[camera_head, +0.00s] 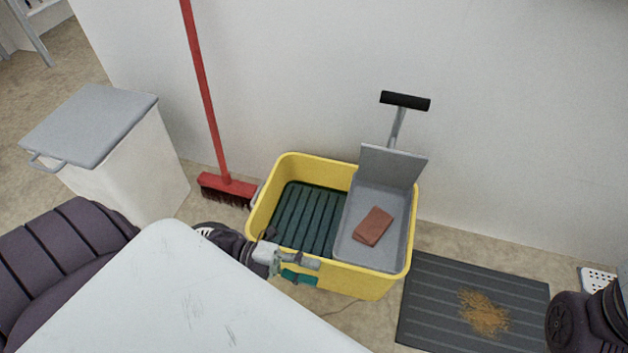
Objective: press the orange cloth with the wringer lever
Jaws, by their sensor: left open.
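The orange cloth (373,226), brownish orange and folded, lies in the grey wringer tray (354,248) on the right side of a yellow bucket (387,284). The wringer lever (395,126) rises behind the tray, with a black crossbar handle on top and a grey plate (391,166) standing up at the tray's back. My left gripper (300,277) is at the bucket's front left rim, below and left of the cloth, open and apart from the cloth and lever. My right arm shows only in part at the lower right edge; its gripper is not visible.
A white table (190,290) fills the lower left. A red broom (213,120) leans on the wall beside a lidded white bin (135,165). A dark ribbed mat (425,300) with brown crumbs (483,312) lies right of the bucket. A white perforated item (597,280) sits at the right.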

